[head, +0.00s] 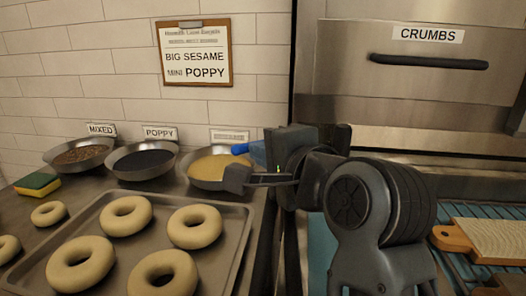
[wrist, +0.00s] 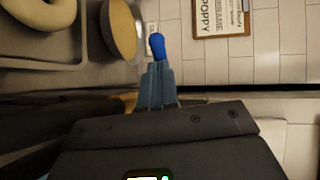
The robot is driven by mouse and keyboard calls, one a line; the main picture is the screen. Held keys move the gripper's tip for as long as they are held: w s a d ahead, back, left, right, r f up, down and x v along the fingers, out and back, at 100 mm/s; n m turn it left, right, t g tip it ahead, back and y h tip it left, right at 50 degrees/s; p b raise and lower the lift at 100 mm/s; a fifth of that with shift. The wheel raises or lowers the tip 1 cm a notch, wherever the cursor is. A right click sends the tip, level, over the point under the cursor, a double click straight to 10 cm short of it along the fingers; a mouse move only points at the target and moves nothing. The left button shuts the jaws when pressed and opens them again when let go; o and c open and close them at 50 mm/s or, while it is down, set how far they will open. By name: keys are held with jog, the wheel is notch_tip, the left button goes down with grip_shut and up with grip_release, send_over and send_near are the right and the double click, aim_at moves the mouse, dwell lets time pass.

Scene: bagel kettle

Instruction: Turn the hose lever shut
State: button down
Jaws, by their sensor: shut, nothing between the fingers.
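I cannot make out the hose lever or a hose in either view. My gripper (head: 240,148) is left of centre in the head view, with its blue fingertips pointing left over the bowl of yellowish topping (head: 212,167). In the wrist view my gripper (wrist: 158,45) shows light blue fingers closed together at darker blue tips, with nothing between them. The tips appear near that bowl (wrist: 122,30) and the wall. My dark arm hides much of the counter's middle and right in the head view.
A tray (head: 238,240) of bagels fills the left front. Bowls of dark topping (head: 144,165) and mixed seeds (head: 80,155) stand behind it, with a sponge (head: 37,184) at far left. The CRUMBS drawer (head: 425,80) is upper right. A wooden board (head: 490,240) lies on a rack (head: 460,265).

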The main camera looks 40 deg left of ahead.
aim_at(244, 145)
jog(key=shift+s+a+r+p, duration=0.1)
jog(key=shift+a+r+p, duration=0.05)
jog(key=shift+p, duration=0.25)
jog(key=shift+w+a+m+t+h+p, duration=0.15)
jog(key=shift+a+m+t+h+p, duration=0.7)
jog(key=shift+a+m+t+p, duration=0.4)
jog(key=shift+w+a+m+t+h+p, duration=0.1)
jog(key=shift+a+m+t+h+p, duration=0.85)
jog(key=shift+t+p, duration=0.5)
jog(key=shift+d, duration=0.1)
